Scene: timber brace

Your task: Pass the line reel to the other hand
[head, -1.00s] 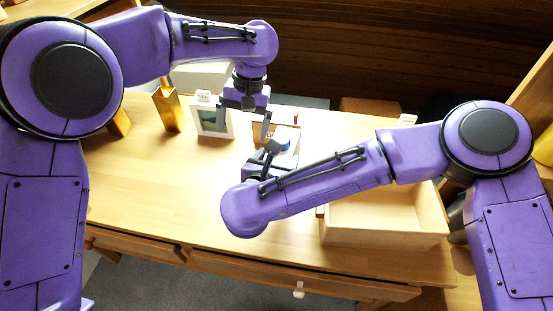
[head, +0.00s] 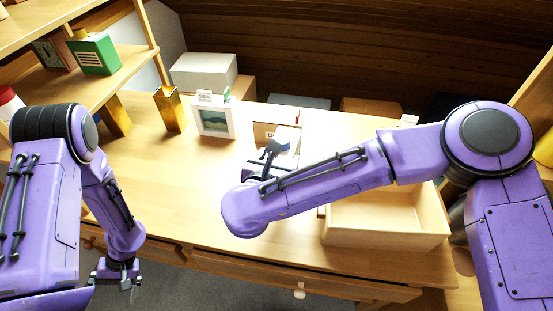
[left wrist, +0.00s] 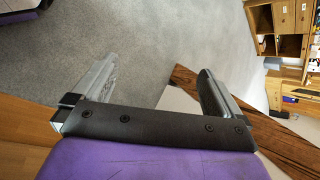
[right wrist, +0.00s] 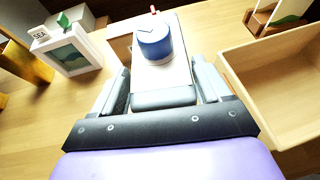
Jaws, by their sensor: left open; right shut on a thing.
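The line reel (right wrist: 154,42) is a blue drum on a pale body with a dark end. My right gripper (right wrist: 162,88) is shut on that body over the desk, with the blue drum pointing away from the palm. In the head view the reel (head: 287,138) shows just beyond my right gripper (head: 272,158), partly hidden by it. My left gripper (head: 122,282) is open and empty, low at the left beyond the desk's front edge.
An open wooden tray (head: 385,232) stands on the desk at the right. A shelf (head: 100,75) rises at the left. The middle left of the desk is clear.

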